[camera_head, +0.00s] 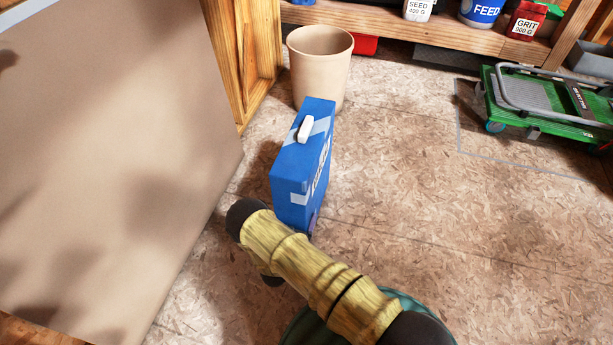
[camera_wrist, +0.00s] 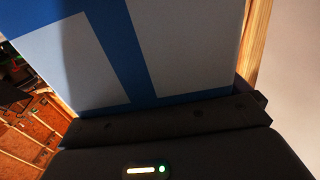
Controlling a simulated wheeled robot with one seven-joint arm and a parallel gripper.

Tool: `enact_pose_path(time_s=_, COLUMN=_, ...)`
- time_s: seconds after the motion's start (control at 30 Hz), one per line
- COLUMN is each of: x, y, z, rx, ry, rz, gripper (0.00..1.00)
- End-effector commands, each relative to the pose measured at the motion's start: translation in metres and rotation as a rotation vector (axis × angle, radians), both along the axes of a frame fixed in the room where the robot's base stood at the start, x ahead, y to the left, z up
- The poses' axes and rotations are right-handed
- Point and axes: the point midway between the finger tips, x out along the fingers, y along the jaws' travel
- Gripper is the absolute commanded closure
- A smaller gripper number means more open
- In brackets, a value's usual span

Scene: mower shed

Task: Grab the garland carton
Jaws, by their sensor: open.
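A blue carton (camera_head: 300,170), which I take for the garland carton, stands upright on the floor in the head view. It has pale bands, a white piece on top and white lettering on its right side, too slanted to read. My arm covers its lower front. In the wrist view, a blue and pale grey surface (camera_wrist: 130,50), seemingly the carton's face, fills much of the picture close up. My gripper (camera_wrist: 165,118) shows as a dark bar in front of it. It is open, with nothing seen held. Contact with the carton cannot be told.
A beige bin (camera_head: 320,65) stands right behind the carton. A large tan panel (camera_head: 100,170) is on the left, beside a wooden post (camera_head: 245,50). A wooden shelf (camera_head: 450,42) with tubs runs along the back. A green cart (camera_head: 545,100) stands far right. The floor right of the carton is clear.

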Motion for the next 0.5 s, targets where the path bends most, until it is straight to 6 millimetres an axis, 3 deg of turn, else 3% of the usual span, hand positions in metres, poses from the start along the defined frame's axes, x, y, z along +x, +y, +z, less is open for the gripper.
enact_pose_path(time_s=0.37, x=0.0004, y=-0.0019, z=0.0, rx=0.0, ry=0.0, rz=-0.003, gripper=0.0)
enact_pose_path(time_s=0.5, x=0.0002, y=-0.0014, z=0.0, rx=0.0, ry=0.0, rz=-0.002, gripper=0.26)
